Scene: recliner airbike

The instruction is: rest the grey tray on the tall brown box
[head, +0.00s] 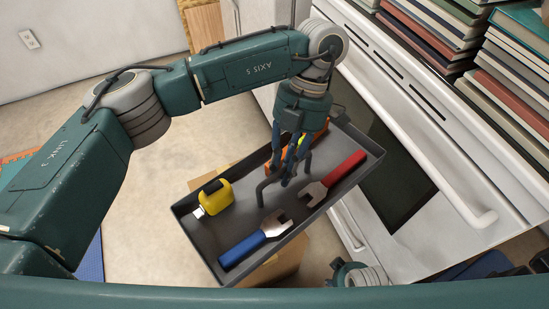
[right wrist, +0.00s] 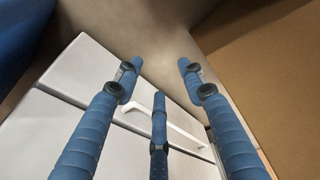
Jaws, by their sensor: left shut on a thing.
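The grey tray (head: 240,222) hangs tilted in the picture in the middle of the head view. My left gripper (head: 287,170) is shut on its grey central handle (head: 266,187). The tray carries a yellow tape measure (head: 216,196), a blue-handled wrench (head: 253,241), a red-handled wrench (head: 335,176) and an orange tool (head: 272,165) partly behind the fingers. The tall brown box (head: 283,263) shows beneath the tray, mostly hidden by it; I cannot tell whether they touch. My right gripper (right wrist: 160,88) has its fingers spread, with nothing between them.
A white oven (head: 440,205) with a long handle stands right of the tray, close to its edge. Stacks of books (head: 515,70) lie above it. A brown surface (right wrist: 270,75) fills the right of the right wrist view. Pale floor (head: 145,215) is open at left.

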